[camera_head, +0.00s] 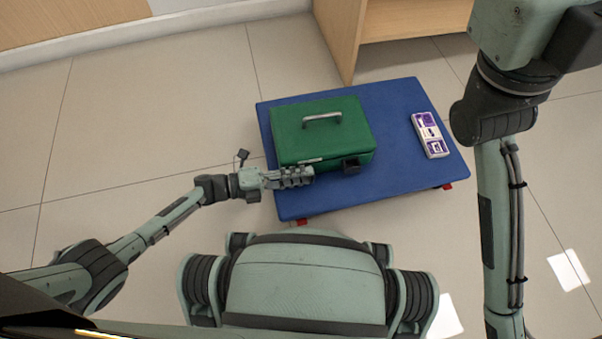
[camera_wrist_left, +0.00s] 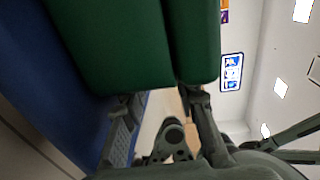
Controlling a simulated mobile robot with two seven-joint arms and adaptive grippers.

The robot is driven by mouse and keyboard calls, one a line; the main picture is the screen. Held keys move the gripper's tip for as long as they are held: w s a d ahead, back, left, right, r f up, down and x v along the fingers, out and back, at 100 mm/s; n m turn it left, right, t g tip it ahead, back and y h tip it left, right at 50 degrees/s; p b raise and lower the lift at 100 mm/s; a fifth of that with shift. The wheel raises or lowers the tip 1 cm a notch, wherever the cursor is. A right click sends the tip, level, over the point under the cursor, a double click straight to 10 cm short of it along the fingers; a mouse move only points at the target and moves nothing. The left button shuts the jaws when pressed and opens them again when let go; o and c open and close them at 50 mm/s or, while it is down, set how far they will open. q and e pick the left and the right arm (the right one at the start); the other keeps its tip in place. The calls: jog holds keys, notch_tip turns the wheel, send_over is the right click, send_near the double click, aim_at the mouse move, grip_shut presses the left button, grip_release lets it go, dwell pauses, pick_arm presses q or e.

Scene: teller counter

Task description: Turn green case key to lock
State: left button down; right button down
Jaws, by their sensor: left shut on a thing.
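The green case (camera_head: 318,135), with a silver handle on its lid, lies shut on the blue platform (camera_head: 390,125). A small black block (camera_head: 350,164) sits at its right front; I cannot tell if it is a lock. My left gripper (camera_head: 300,176) is at the case's left front, its fingers along the front side and apart from the black block. In the left wrist view the case (camera_wrist_left: 110,45) and its lid seam fill the top, close to the fingers (camera_wrist_left: 160,112). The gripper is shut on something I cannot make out. I cannot make out the key. My right gripper is out of view.
A purple and white box (camera_head: 430,135) lies on the platform's right side. A wooden desk (camera_head: 400,20) stands behind. The platform has small red parts at its lower edge. Tiled floor (camera_head: 120,130) is clear to the left.

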pick_arm(q)
jog(key=shift+d+f+h, duration=0.15)
jog(key=shift+h, duration=0.55)
jog(key=c, duration=1.3)
grip_release()
jog(key=shift+o, duration=0.7)
jog(key=shift+a, duration=0.25)
